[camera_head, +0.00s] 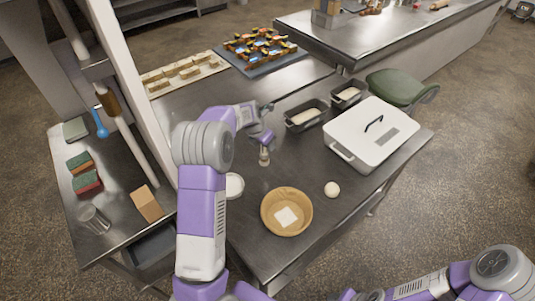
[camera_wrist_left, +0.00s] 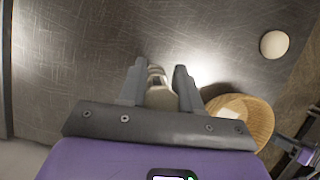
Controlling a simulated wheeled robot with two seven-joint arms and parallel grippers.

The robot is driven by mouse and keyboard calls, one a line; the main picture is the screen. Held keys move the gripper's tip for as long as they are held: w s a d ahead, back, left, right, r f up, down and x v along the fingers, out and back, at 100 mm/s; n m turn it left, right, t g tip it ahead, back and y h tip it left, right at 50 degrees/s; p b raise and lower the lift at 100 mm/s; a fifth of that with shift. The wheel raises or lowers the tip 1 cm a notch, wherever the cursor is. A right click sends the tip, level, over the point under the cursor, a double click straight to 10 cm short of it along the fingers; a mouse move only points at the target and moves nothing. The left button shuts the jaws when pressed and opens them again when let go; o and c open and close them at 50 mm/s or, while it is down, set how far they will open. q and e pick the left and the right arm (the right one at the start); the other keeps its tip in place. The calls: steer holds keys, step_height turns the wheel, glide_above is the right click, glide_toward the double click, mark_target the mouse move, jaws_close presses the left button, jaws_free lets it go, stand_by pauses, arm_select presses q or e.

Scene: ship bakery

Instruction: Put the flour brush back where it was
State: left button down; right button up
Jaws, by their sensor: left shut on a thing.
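My left gripper (camera_head: 263,139) is over the steel table (camera_head: 215,106), shut on the flour brush (camera_head: 264,157). The brush hangs below the fingers, its pale end pointing down. In the left wrist view the brush (camera_wrist_left: 159,95) sits between the two grey fingers; part of it is hidden by the gripper. I cannot tell whether its lower end touches the table. My right arm shows at the lower right of the head view, but its gripper is not clearly seen.
A wooden bowl (camera_head: 271,217) with something white inside and a dough ball (camera_head: 332,189) are near the front. A white plate (camera_head: 234,186) is partly behind my arm. Dark loaf tins (camera_head: 306,126) and a white lidded box (camera_head: 360,150) stand to the right.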

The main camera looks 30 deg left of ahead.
mark_target(267, 152)
arm_select(q)
steer(key=shift+w+f, duration=0.15)
steer(key=shift+f, duration=2.25)
steer(key=shift+f, duration=0.1)
steer(key=c, duration=0.8)
jaws_free()
steer(key=shift+r, duration=0.3)
steer(key=v, duration=1.1)
steer(key=shift+s+r+p, duration=0.25)
steer(key=shift+r+p, duration=0.1)
steer(key=shift+p, duration=0.05)
